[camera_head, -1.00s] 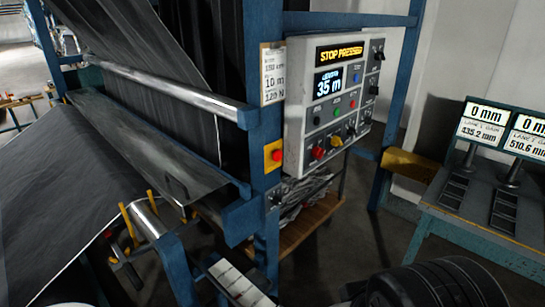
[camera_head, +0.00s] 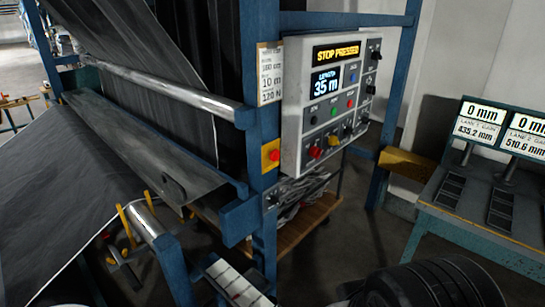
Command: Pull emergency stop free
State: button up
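The emergency stop is a red button (camera_head: 273,155) on a small yellow box, fixed to the blue upright post (camera_head: 262,215) left of the control panel. I cannot tell from this distance how far in the button sits. The grey control panel (camera_head: 291,120) has a top display (camera_head: 337,52) reading "STOP PRESSED" and a screen (camera_head: 326,84) reading "LENGTH 35 m". A second red knob (camera_head: 315,153) sits at the panel's lower left, beside a yellow one (camera_head: 332,141). My gripper is not in view; a dark ribbed part of my arm shows at the bottom right.
Dark fabric (camera_head: 60,165) runs over metal rollers (camera_head: 160,85) at the left. A blue-green table (camera_head: 480,235) with two "0 mm" displays stands at the right. A wooden cart (camera_head: 305,225) is under the panel. Floor shows between panel and table.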

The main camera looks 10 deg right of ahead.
aim_at(274, 154)
jog(key=i+l, duration=0.1)
jog(key=i, duration=0.35)
jog(key=i+l, duration=0.1)
jog(key=i, duration=0.4)
